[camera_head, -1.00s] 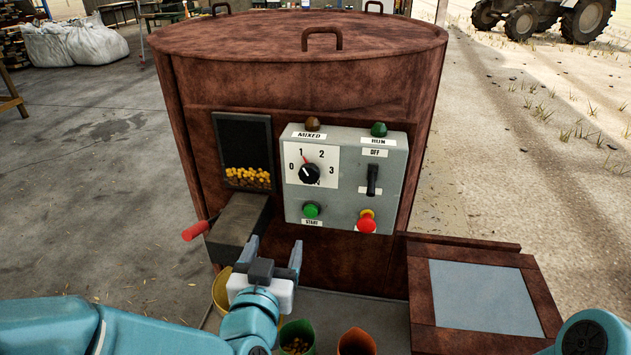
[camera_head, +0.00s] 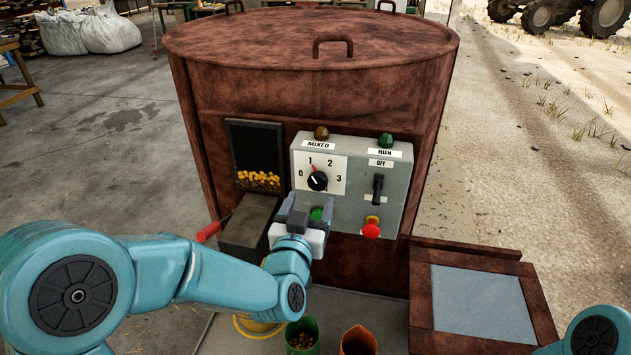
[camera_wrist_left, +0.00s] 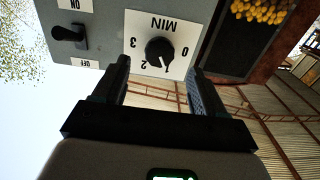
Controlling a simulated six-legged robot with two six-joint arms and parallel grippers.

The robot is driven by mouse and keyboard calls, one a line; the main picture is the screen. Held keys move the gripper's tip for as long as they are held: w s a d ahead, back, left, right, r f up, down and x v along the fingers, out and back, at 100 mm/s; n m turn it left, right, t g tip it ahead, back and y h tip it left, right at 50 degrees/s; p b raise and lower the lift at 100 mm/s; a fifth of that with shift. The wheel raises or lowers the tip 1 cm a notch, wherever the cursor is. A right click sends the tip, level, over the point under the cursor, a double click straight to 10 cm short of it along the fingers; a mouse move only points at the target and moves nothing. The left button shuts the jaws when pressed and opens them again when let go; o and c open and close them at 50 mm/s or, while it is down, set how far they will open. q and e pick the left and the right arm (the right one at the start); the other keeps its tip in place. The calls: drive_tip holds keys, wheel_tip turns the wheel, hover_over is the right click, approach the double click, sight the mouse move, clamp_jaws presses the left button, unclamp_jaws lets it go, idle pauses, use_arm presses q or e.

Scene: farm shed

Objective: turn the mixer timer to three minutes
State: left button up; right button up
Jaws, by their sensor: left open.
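The mixer (camera_head: 300,95) is a rusty brown drum with a grey control box (camera_head: 345,205) on its front. In the left wrist view the knob (camera_wrist_left: 159,50) sits beyond and between the open fingers, not touched. My left gripper (camera_head: 312,210) is open and empty, just below the dial in the head view, and hides part of the green start button (camera_head: 317,214). My right gripper is out of view.
A black switch (camera_head: 377,188) and a red stop button (camera_head: 371,227) are right of the dial. A grey chute with a red handle (camera_head: 209,231) is at the left. A green bucket (camera_head: 301,336) and an orange bucket (camera_head: 358,341) stand below.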

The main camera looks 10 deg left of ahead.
sight(317, 185)
use_arm(q)
drive_tip(key=w+p, duration=0.1)
drive_tip(key=w, duration=0.3)
drive_tip(key=shift+w+r, duration=0.1)
drive_tip(key=shift+w, duration=0.65)
drive_tip(key=c, duration=1)
drive_tip(key=shift+o, duration=0.2)
